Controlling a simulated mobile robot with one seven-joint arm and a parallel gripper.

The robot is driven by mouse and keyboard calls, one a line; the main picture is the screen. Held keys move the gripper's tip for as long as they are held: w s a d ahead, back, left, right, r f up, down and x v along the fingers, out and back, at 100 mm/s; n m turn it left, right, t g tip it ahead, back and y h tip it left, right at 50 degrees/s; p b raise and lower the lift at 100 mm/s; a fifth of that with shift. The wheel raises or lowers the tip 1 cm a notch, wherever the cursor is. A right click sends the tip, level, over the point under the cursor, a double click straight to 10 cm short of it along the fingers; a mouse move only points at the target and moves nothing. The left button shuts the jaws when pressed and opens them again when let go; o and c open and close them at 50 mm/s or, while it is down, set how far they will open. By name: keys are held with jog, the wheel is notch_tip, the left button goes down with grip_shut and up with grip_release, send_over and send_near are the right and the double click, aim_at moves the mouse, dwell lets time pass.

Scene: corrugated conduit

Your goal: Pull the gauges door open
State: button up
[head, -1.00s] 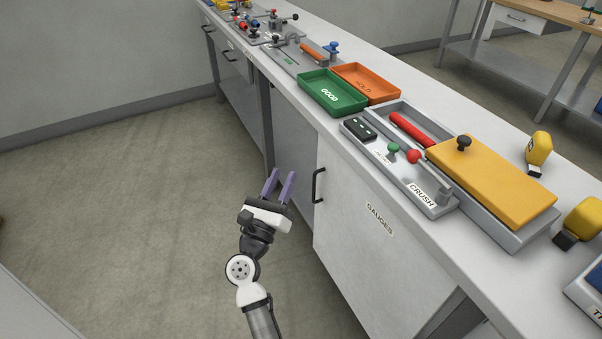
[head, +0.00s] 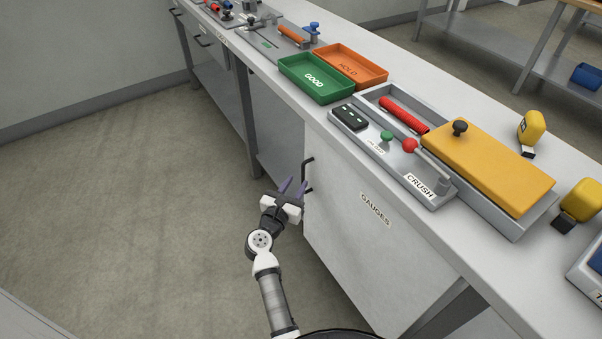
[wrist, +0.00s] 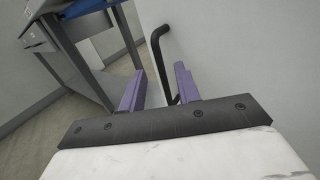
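The gauges door (head: 350,220) is a pale grey cabinet front under the bench, with a GAUGES label (head: 376,210), and it looks shut. Its black bar handle (head: 307,175) is upright near the door's left edge. My gripper (head: 293,187) has purple fingers and is open at the handle's lower part. In the wrist view, the handle (wrist: 163,60) runs down between the two spread fingers of my gripper (wrist: 158,88). The handle's lower end is partly hidden behind the right finger. I cannot tell whether either finger touches it.
The bench top above holds a green GOOD tray (head: 316,79), an orange HOLD tray (head: 349,66) and a grey CRUSH fixture (head: 440,200) with a yellow plate (head: 490,165). The floor (head: 120,220) left of the door is clear.

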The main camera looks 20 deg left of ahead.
aim_at(303, 172)
jog(key=shift+w+d, duration=0.15)
jog(key=shift+w, duration=2.15)
grip_shut()
